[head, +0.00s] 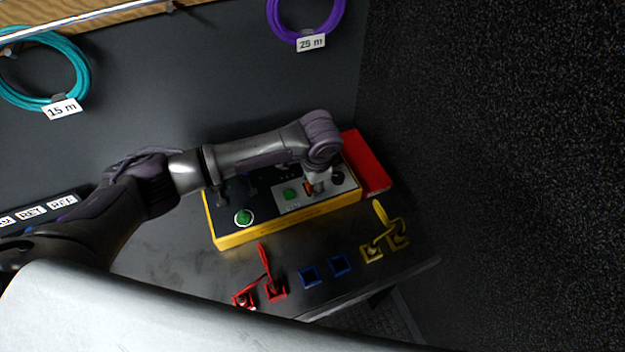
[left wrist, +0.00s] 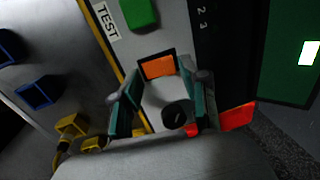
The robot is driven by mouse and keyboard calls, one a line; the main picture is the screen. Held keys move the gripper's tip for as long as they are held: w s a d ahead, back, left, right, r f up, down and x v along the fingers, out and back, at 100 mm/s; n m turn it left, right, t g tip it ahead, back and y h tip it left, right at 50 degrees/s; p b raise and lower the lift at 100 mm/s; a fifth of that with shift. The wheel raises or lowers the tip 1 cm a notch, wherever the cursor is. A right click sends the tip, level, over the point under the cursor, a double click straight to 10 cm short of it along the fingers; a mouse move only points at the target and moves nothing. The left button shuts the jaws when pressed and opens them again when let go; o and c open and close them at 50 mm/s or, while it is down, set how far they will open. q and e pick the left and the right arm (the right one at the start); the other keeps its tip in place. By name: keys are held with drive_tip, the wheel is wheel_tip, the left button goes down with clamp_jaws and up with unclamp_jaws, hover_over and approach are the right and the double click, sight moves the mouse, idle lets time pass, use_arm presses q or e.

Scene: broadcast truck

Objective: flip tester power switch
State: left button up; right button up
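The tester (head: 262,226) is a yellow-edged box with a dark top on the bench, carrying a round green button (head: 243,217) and a light panel. An orange switch (left wrist: 157,67) sits in a dark frame on that panel, near a green rectangular key (left wrist: 138,12) and a "TEST" label (left wrist: 106,18). I cannot read a power label on it. My left gripper (head: 317,178) points down over the panel's right part. In the left wrist view its two fingers (left wrist: 160,92) are apart, with the orange switch just ahead of the gap. Contact cannot be told. My right gripper is not in view.
A red box (head: 366,165) adjoins the tester's right end. Red sockets (head: 274,292), blue sockets (head: 340,264) and yellow sockets (head: 398,241) line the bench front, with red and yellow plugs. Coiled teal (head: 82,62) and purple (head: 272,14) cables hang behind. A dark wall rises at right.

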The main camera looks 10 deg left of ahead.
use_arm(q)
drive_tip(key=shift+o, duration=0.7)
wheel_tip(320, 180, up, 12)
drive_tip(key=s+d, duration=0.1)
drive_tip(key=shift+s, duration=0.35)
drive_tip(key=shift+f, duration=0.1)
